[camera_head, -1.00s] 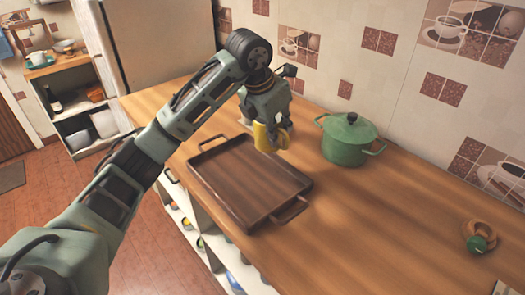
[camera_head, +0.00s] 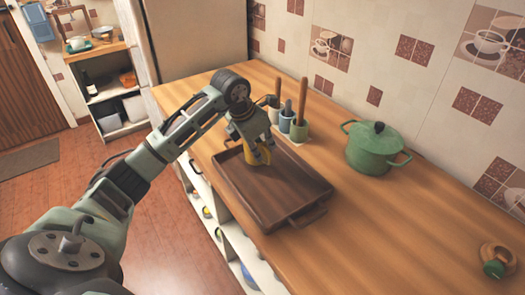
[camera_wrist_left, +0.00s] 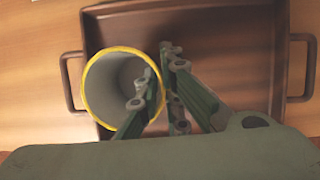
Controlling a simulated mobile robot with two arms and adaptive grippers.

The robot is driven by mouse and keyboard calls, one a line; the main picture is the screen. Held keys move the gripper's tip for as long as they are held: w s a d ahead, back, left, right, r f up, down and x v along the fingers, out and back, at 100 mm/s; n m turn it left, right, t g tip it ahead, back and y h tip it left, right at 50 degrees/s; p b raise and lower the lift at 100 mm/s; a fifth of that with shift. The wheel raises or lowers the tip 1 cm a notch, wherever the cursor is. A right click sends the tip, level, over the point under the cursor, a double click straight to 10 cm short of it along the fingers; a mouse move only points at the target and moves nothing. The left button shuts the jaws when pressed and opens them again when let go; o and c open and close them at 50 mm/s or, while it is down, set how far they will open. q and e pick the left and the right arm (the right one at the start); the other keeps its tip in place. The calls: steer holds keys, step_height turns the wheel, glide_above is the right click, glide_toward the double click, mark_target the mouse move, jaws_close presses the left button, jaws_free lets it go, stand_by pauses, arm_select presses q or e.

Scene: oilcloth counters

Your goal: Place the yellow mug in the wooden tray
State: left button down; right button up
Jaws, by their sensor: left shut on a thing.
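The yellow mug (camera_head: 251,153) is at the far left part of the wooden tray (camera_head: 290,205), over or on its floor; I cannot tell whether it touches. My left gripper (camera_head: 256,150) is shut on the mug, partly hiding it in the head view. In the left wrist view the mug (camera_wrist_left: 122,85) shows from above, with a yellow rim and a pale empty inside. One finger of the left gripper (camera_wrist_left: 160,85) is inside the rim and the other outside. The tray (camera_wrist_left: 215,14) lies around it with a handle on each side. My right gripper is not in view.
Several upright cups with wooden handles (camera_head: 300,126) stand just behind the tray. A green lidded pot (camera_head: 374,152) stands to the right at the back. A small green item with a wooden ring (camera_head: 494,262) lies at the right. The counter's front right (camera_head: 390,240) is clear.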

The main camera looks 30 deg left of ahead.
arm_select(q)
steer(key=shift+f, duration=1.3)
steer(key=c, duration=1.9)
jaws_free()
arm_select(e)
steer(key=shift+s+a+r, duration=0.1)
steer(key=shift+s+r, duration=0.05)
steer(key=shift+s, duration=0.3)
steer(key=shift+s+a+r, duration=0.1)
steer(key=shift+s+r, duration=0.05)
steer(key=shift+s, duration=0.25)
